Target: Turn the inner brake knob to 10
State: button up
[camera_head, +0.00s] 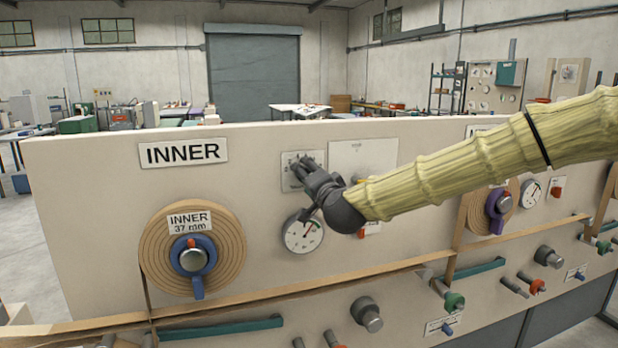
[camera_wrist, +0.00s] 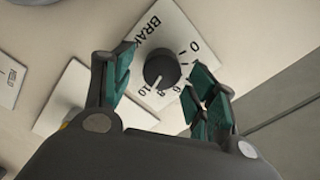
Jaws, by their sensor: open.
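The inner brake knob (camera_wrist: 161,69) is a dark round knob on a white dial plate (camera_wrist: 178,28) marked BRAKE, with numbers from 0 round to 10. A pale mark on its lower edge points towards the 8 and 10 side; the exact reading is unclear. My gripper (camera_wrist: 165,68) is open, with one teal-padded finger on each side of the knob and visible gaps between. In the head view my gripper (camera_head: 313,178) is in front of the small plate (camera_head: 289,160) right of the INNER sign (camera_head: 183,152) and hides the knob.
The inner spool (camera_head: 158,256) with its blue hub is at the left of the panel. A round gauge (camera_head: 303,236) sits just below my gripper, and a white plate (camera_head: 365,152) to its right. More knobs (camera_head: 367,314) line the lower ledge.

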jog(key=v, duration=1.1)
jog(key=shift+s, duration=0.25)
jog(key=shift+d, duration=0.15)
